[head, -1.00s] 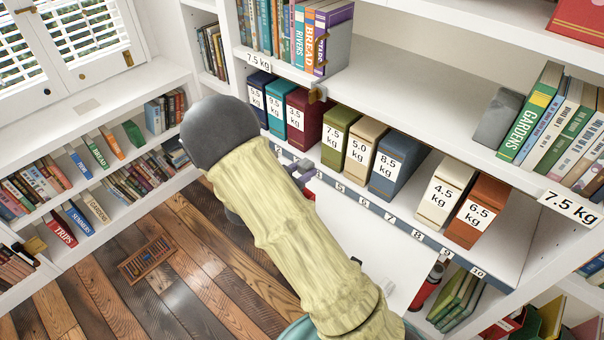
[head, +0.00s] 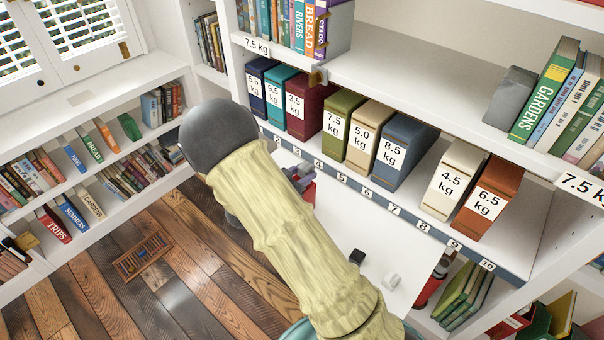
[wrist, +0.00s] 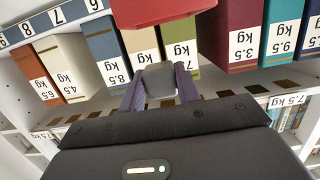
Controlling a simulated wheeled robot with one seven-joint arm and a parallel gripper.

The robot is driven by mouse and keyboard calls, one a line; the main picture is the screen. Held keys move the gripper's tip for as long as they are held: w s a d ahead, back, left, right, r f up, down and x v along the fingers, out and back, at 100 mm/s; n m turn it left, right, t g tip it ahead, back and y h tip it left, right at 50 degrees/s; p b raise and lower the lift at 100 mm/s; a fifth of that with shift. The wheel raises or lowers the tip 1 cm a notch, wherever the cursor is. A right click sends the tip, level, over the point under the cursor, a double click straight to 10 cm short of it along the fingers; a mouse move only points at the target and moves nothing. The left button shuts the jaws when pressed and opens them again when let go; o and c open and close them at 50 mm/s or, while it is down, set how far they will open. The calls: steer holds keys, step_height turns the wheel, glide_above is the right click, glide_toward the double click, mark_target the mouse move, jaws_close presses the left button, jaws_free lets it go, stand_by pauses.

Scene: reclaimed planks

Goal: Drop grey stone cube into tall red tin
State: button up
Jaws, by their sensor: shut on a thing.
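My gripper (wrist: 160,88) is shut on the grey stone cube (wrist: 160,80), which sits between the two purple-grey fingers in the wrist view. A red object (wrist: 165,10), which looks like the tall red tin, shows at the top of that view, beyond the cube and apart from it in the picture. In the head view my gripper (head: 299,179) is mostly behind my pale arm, with red (head: 308,191) beside it. The cube cannot be made out there. The tin's opening and base are hidden.
A white surface (head: 340,225) lies below the shelf, with a small black cube (head: 357,256) and a white block (head: 392,281) on it. Weight-labelled box files stand along the numbered shelf (head: 410,222) behind. A red-and-black cylinder (head: 430,287) stands at right.

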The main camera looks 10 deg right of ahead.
steer(key=o, duration=1.1)
steer(key=p+v, duration=0.1)
steer(key=v, duration=1.6)
steer(key=shift+s+a, duration=0.2)
steer(key=shift+r, duration=0.1)
